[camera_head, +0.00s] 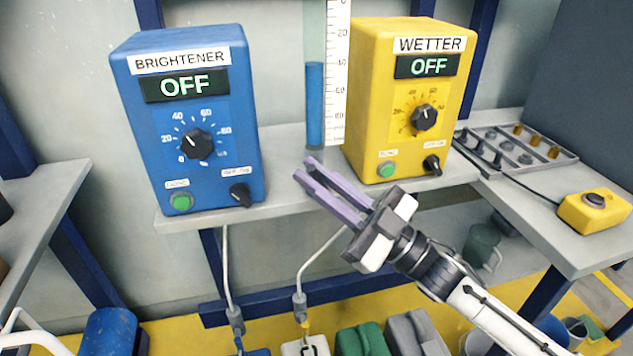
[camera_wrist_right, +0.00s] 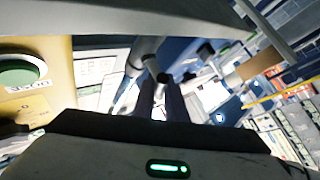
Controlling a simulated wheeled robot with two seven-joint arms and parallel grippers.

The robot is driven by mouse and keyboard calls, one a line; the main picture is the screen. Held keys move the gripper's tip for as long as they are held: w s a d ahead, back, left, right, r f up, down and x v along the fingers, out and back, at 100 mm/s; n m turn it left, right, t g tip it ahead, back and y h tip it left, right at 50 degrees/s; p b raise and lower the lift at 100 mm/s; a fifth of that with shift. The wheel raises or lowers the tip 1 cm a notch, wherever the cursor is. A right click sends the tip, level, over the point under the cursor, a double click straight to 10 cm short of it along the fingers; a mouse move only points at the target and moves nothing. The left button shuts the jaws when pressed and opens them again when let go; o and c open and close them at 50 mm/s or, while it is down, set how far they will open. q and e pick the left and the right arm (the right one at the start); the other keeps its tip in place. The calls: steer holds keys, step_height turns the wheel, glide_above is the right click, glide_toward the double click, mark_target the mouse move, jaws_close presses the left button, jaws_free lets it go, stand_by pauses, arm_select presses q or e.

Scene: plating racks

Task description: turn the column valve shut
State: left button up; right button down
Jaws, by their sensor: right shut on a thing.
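The clear column (camera_head: 315,105) stands between the two boxes, beside a white scale, with blue liquid in its lower part. My right gripper (camera_head: 305,168) reaches in from the lower right, its purple fingers at the column's foot. In the right wrist view the fingers (camera_wrist_right: 162,92) are close together, with a small dark handle (camera_wrist_right: 163,77) at their tips. They are shut on this handle, which I take for the column valve. Its turn angle cannot be told; the fingers hide it in the head view. My left gripper is not in view.
The blue BRIGHTENER box (camera_head: 245,120) and the yellow WETTER box (camera_head: 372,75), both reading OFF, stand close on either side on the grey shelf (camera_head: 285,180). A tray of fittings (camera_head: 510,150) and a yellow button box (camera_head: 590,215) lie at the right.

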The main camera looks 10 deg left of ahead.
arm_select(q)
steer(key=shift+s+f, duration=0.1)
arm_select(e)
steer(key=c, duration=1.8)
jaws_free()
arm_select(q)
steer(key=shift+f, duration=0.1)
